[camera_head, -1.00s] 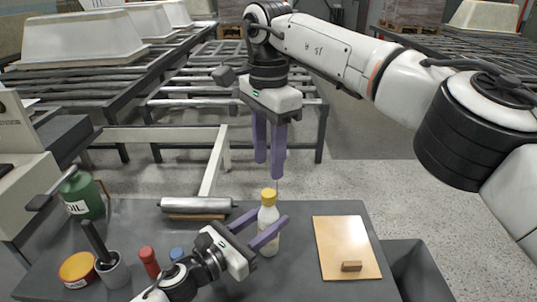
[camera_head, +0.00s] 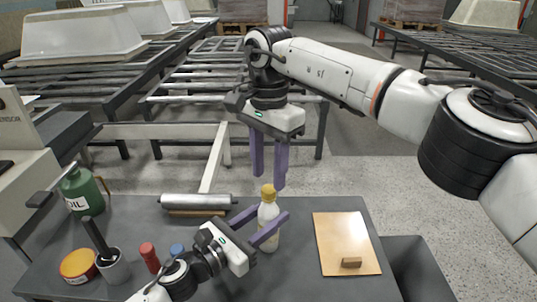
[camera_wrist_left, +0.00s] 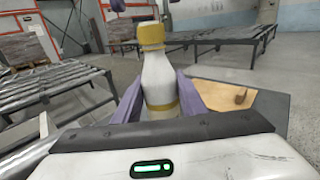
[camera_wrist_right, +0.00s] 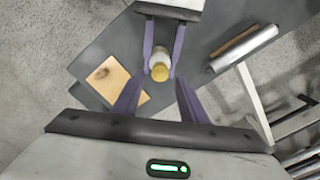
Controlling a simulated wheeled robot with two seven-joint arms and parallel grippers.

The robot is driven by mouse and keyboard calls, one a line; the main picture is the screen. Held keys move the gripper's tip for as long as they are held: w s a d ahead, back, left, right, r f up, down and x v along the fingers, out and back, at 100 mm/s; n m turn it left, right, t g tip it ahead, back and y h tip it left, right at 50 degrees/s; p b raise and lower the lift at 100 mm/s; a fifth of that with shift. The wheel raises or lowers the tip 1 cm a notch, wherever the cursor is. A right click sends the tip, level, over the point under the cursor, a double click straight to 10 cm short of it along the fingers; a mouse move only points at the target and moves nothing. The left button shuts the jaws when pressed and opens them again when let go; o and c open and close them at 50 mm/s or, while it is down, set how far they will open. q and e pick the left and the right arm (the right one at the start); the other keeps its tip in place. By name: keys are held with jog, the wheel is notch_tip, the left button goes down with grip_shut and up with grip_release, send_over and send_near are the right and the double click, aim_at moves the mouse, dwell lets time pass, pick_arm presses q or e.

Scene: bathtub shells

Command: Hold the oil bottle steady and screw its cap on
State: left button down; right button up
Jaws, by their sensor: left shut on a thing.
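My left gripper (camera_head: 272,212) is shut on the bottle's body from the near side. In the left wrist view the bottle (camera_wrist_left: 162,78) stands between the two purple fingers, with a yellow band low down and the cap (camera_wrist_left: 151,35) on its neck. How far the cap is threaded cannot be told. My right gripper (camera_head: 267,180) points down above the cap, open and empty. In the right wrist view the cap (camera_wrist_right: 160,72) lies between its fingertips.
A wooden board (camera_head: 345,235) with a small block lies right of the bottle. A metal roller (camera_head: 197,201) lies to the left.

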aim_at(269, 189)
jog(key=shift+f, duration=1.9)
grip_shut()
jog(key=m, duration=0.6)
jog(key=shift+m, duration=0.3)
jog(key=m, duration=1.2)
jog(key=shift+m, duration=0.4)
jog(key=m, duration=0.5)
jog(key=shift+o, duration=0.4)
grip_release()
